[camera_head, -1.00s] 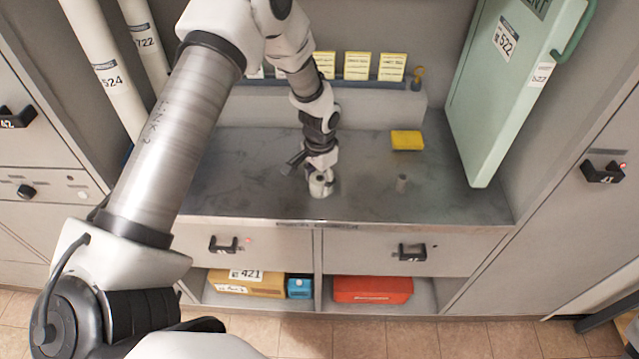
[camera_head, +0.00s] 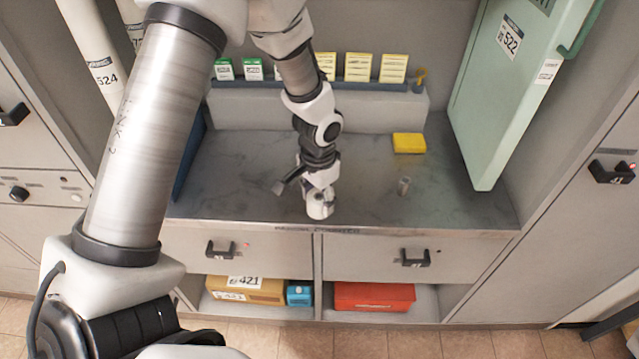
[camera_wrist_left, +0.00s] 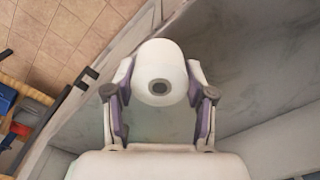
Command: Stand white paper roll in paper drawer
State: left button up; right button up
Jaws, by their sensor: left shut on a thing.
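The white paper roll (camera_head: 319,210) is between the fingers of my left gripper (camera_head: 319,195), low in the picture near the counter's front edge. In the left wrist view the roll (camera_wrist_left: 160,72) shows its round end with a dark core hole. The two fingers of my left gripper (camera_wrist_left: 159,95) are shut on its sides. Two drawers, a left one (camera_head: 275,250) and a right one (camera_head: 360,258), are under the counter and look closed. I cannot read which is the paper drawer. My right gripper is not in view.
The grey counter (camera_head: 250,185) is mostly clear. A green door (camera_head: 515,95) stands at the right. Boxes, one tan (camera_head: 250,290) and one red (camera_head: 373,296), lie on the shelf below.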

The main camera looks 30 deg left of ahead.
pick_arm(q)
jog(key=s+d, duration=0.4)
jog(key=s, duration=0.2)
jog(key=w+d+f+n, duration=0.2)
jog(key=w+d, duration=0.3)
jog(key=w, duration=0.5)
jog(key=shift+d+n, duration=0.3)
